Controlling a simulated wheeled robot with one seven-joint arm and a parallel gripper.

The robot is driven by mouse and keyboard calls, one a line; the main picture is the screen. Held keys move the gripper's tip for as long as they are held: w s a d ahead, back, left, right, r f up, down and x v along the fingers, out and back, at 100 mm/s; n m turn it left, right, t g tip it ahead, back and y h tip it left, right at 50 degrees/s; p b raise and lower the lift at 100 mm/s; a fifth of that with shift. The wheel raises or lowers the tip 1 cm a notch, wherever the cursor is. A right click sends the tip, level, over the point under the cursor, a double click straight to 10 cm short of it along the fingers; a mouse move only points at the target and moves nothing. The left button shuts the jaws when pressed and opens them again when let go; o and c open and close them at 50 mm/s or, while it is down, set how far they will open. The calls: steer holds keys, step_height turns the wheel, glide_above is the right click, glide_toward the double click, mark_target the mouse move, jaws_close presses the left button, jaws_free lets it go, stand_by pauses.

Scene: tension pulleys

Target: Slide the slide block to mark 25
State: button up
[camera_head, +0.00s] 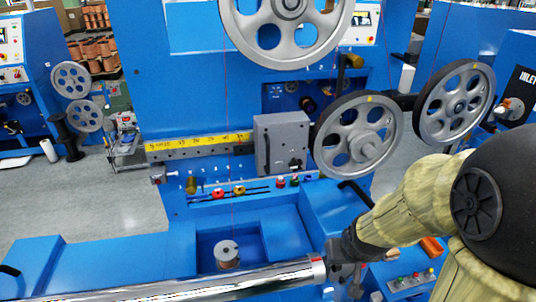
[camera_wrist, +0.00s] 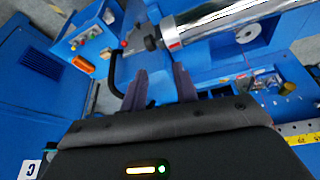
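The slide block is a grey box (camera_head: 282,143) on a horizontal rail (camera_head: 205,152) on the blue machine's front. A yellow scale strip (camera_head: 200,142) runs along the rail to the block's left; its numbers are too small to read surely. Part of the yellow scale shows at the right edge of the wrist view (camera_wrist: 301,138). My gripper (camera_head: 345,272) is low and to the right of the block, apart from it, beside the end of a chrome roller. In the wrist view my gripper's two dark fingers (camera_wrist: 159,82) stand apart with nothing seen between them. I cannot make out the block there.
A large spoked pulley (camera_head: 360,138) stands close right of the block, with another (camera_head: 455,102) further right. The chrome roller (camera_head: 200,284) crosses the front. A black handle (camera_wrist: 117,75) is beside my fingers. Small coloured knobs (camera_head: 240,191) sit below the rail.

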mark_target(269, 156)
steer(key=w+a+r+n+t+y+p, duration=0.2)
steer(key=w+a+t+y+p, duration=0.1)
steer(key=w, duration=0.5)
steer(key=w+a+r+n+t+y+p, duration=0.2)
steer(key=w+a+t+y, duration=0.3)
steer(key=w+a+t, duration=0.3)
steer(key=shift+w+a+r+t+p, duration=0.3)
steer(key=shift+w+a+r+p, duration=0.35)
steer(key=shift+a+r+p, duration=0.15)
steer(key=p+x, duration=0.7)
steer(key=x, duration=1)
steer(key=shift+w+a+r, duration=0.1)
steer(key=shift+w+a, duration=0.05)
jaws_close()
